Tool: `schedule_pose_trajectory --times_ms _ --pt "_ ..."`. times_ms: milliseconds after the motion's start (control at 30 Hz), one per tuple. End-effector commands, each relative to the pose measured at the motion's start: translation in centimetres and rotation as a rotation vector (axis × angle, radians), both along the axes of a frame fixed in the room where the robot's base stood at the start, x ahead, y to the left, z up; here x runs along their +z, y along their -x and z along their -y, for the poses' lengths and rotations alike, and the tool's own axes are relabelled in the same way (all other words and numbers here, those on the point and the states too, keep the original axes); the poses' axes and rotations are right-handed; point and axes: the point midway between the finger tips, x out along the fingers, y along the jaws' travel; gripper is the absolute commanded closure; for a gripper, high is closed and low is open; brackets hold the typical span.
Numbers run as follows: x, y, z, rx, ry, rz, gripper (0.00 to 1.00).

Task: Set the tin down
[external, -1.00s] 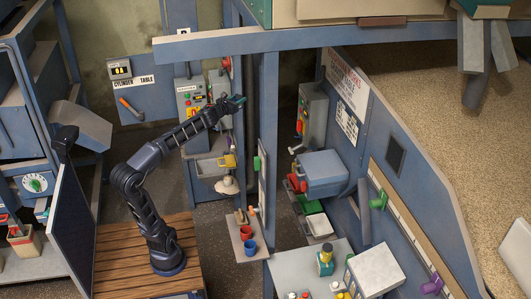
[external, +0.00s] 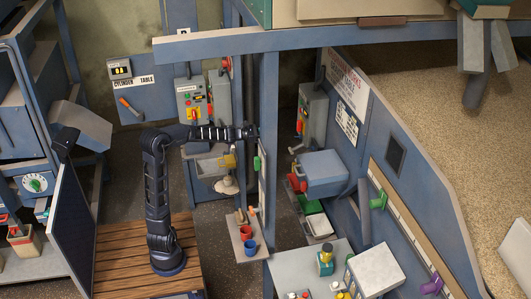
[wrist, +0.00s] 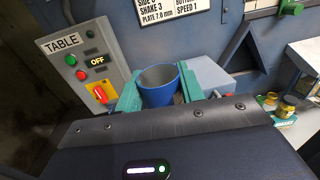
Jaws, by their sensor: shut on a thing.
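A blue tin (wrist: 160,93) with an open top and grey inside shows in the wrist view, upright or nearly so. My gripper (wrist: 159,78) is shut on it, with a teal finger on each side. The tin's lower part is hidden behind the gripper body. In the external view my gripper (external: 250,132) is at the end of the nearly level forearm, beside the blue post. The tin cannot be made out there. No surface shows directly under the tin.
A grey control box (wrist: 90,65) marked TABLE stands left of the tin in the wrist view. A blue post (external: 270,170) rises just right of my gripper. A small shelf (external: 240,222) below holds red and blue cups. A bench (external: 300,270) stands lower right.

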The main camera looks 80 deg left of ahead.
Motion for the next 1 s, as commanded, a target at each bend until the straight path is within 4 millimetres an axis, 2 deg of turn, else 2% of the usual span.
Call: schedule_pose_trajectory --times_ms 100,467,1000 --pt "-2.8 -1.2 0.4 -0.065 0.006 -0.002 0.83" --pt "-10.4 -4.4 2.8 -0.247 0.005 0.001 0.83" --pt "-21.6 -7.8 8.6 -0.492 0.004 0.0 0.83"
